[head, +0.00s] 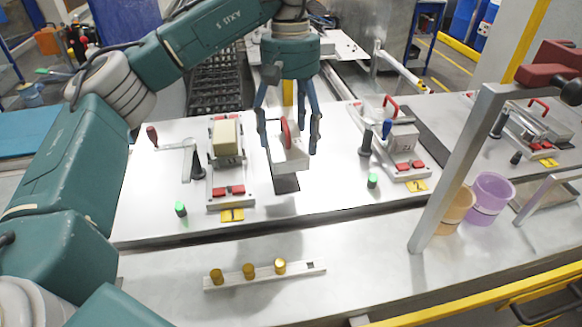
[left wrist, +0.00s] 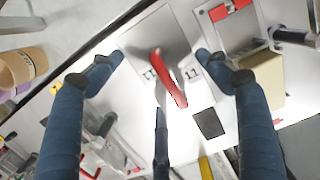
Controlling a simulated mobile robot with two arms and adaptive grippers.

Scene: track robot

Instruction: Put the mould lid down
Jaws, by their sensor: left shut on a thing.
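The mould lid (head: 291,160) is a pale block with a red handle (head: 286,132). My left gripper (head: 288,146) points down with its fingers around the handle and is shut on the lid. In the left wrist view, the red handle (left wrist: 167,77) lies between the fingertips (left wrist: 152,64), over the lid's pale top (left wrist: 186,40). The lid is over the work table (head: 325,185), between two mould stations; I cannot tell whether its underside touches. A dark rectangle (head: 287,184) shows just below it. My right gripper is not in view.
A station with a beige block (head: 226,138) stands left of the lid, one with a red-handled lid (head: 391,105) to the right. Green buttons (head: 372,180) stand near the table edge. In front are a rack with brass pieces (head: 249,271), cups (head: 489,197) and a grey post (head: 452,170).

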